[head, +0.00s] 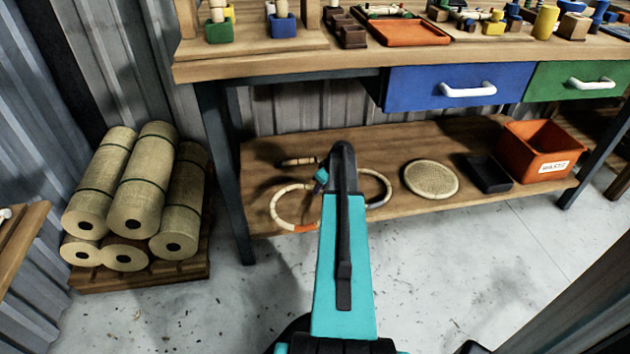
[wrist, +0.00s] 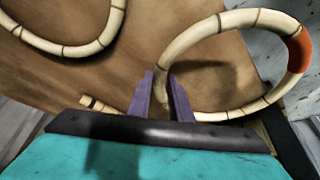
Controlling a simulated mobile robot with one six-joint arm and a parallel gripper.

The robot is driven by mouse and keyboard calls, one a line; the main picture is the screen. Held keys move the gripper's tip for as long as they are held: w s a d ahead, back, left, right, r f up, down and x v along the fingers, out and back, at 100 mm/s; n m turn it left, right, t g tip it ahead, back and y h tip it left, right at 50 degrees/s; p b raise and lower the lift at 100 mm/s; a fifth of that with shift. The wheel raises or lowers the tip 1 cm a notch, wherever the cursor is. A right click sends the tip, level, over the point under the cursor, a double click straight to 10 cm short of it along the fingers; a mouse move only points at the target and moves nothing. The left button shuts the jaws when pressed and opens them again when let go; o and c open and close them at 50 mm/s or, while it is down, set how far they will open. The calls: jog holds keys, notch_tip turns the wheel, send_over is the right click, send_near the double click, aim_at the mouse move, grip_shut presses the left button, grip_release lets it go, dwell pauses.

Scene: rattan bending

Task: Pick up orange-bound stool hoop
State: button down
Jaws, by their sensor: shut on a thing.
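The orange-bound stool hoop (head: 275,205) is a pale cane ring with an orange wrapped section, at the left of the lower shelf in the head view. In the wrist view the hoop (wrist: 280,90) fills the right side, its orange binding at the far right. My gripper (wrist: 163,82) has its two purple fingers shut on the side of the hoop opposite the binding. A shadow lies inside the ring; I cannot tell how far it is off the shelf. In the head view my arm hides the grip and part of the hoop.
Another cane hoop (head: 388,186) lies to the right, also in the wrist view (wrist: 85,50). A short cane piece (head: 300,161) lies behind. A round woven disc (head: 431,179), a black tray (head: 488,173) and an orange bin (head: 541,151) stand farther right. The workbench (head: 260,62) overhangs the shelf.

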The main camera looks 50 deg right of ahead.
jog(key=s+a, duration=0.1)
jog(key=s+a+p, duration=0.1)
jog(key=s, duration=0.1)
jog(key=s+a, duration=0.1)
jog(key=s, duration=0.1)
jog(key=shift+s+a+r, duration=0.15)
jog(key=shift+s+r, duration=0.1)
jog(key=shift+r, duration=0.05)
dwell(0.4)
